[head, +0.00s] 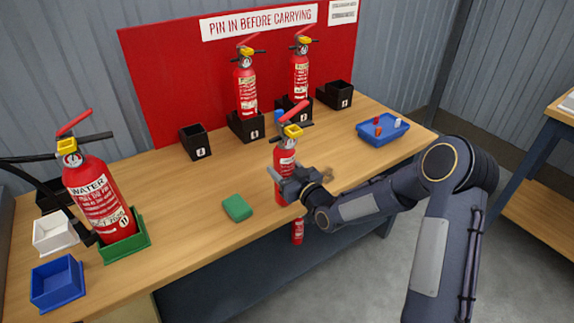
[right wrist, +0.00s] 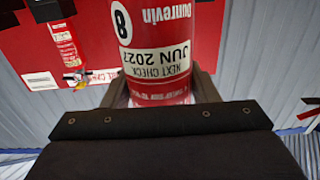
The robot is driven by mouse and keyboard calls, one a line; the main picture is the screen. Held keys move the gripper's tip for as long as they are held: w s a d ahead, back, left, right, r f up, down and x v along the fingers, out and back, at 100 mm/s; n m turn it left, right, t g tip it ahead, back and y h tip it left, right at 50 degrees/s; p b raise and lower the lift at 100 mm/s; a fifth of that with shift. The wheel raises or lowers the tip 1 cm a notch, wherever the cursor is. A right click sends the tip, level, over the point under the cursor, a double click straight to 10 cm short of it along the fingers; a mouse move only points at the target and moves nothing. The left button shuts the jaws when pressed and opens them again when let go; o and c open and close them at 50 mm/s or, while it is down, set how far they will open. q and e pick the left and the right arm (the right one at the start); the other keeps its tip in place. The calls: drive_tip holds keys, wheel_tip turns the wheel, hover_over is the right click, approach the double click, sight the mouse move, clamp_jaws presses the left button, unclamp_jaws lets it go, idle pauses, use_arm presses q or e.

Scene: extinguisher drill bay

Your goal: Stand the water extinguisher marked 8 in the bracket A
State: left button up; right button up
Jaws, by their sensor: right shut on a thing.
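My right gripper (head: 289,184) is shut on a red extinguisher (head: 284,158) with a yellow collar and red lever. It is held roughly upright near the table's front edge; I cannot tell whether its base touches the table. In the right wrist view the held extinguisher (right wrist: 155,45) shows a round 8 and a "JUN 2027" check label, upside down. Black brackets stand along the back: an empty one (head: 195,143), an empty one at right (head: 336,95), and occupied ones (head: 246,127) between. Their letters are too small to read surely. My left gripper is not in view.
Two extinguishers (head: 245,90) (head: 299,75) stand at the back. A large water extinguisher (head: 98,200) stands in a green holder (head: 128,245) at left. A green block (head: 237,208), blue tray (head: 382,128), white box (head: 54,232) and blue box (head: 57,284) sit on the table.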

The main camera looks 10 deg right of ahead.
sight(284, 153)
drive_tip(key=shift+r+p, duration=0.6)
drive_tip(key=shift+r, duration=2.15)
